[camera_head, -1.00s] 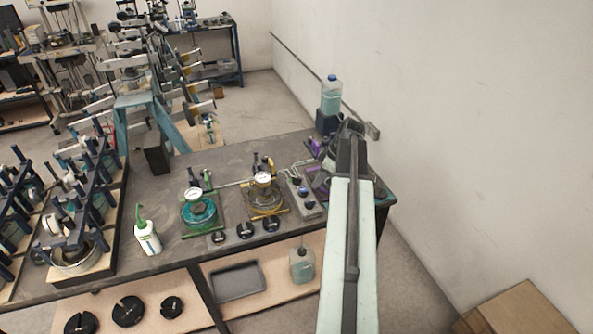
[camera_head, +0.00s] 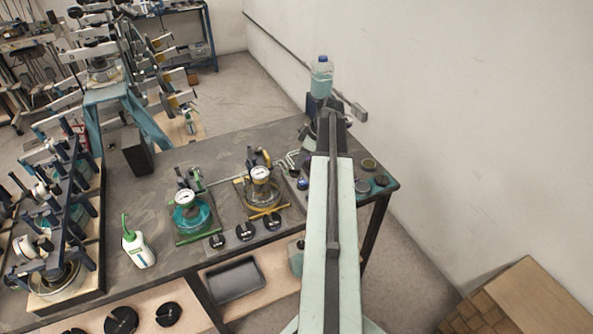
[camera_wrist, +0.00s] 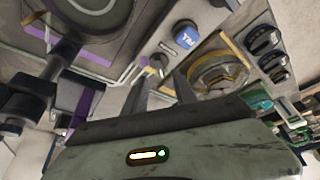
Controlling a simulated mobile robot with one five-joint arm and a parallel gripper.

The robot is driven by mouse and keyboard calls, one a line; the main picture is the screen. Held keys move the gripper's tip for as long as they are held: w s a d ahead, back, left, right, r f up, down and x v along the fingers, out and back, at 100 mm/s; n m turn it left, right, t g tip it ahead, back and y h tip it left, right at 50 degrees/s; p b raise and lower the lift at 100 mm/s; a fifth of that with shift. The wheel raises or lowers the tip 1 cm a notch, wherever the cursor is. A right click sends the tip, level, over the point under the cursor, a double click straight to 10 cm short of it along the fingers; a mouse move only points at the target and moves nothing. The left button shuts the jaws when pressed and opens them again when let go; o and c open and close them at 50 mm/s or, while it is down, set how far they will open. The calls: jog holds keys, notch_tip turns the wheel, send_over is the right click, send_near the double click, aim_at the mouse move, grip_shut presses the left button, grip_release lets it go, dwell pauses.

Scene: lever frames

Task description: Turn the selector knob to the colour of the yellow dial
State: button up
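In the head view, my arm hides most of this panel. A white-faced dial (camera_head: 260,172) stands on a glass vessel in a yellow frame (camera_head: 266,213); its needle is not readable. The yellow-framed vessel also shows in the wrist view (camera_wrist: 216,72). My gripper (camera_wrist: 160,82) has its two fingers apart, with the small knob just beyond the tips and no visible contact.
A second dial (camera_head: 184,197) tops a vessel in a green frame. Black round knobs (camera_head: 245,231) line the bench (camera_head: 160,210) front. A blue bottle (camera_head: 321,78) stands at the back, near the wall. A white bottle (camera_head: 138,248) stands at left.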

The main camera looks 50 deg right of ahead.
aim_at(295, 171)
jog(key=b+x, duration=0.3)
jog(key=x, duration=0.2)
jog(key=shift+b, duration=0.3)
jog(key=shift+r, duration=0.1)
grip_shut()
jog(key=shift+s+d, duration=0.1)
jog(key=shift+d, duration=0.05)
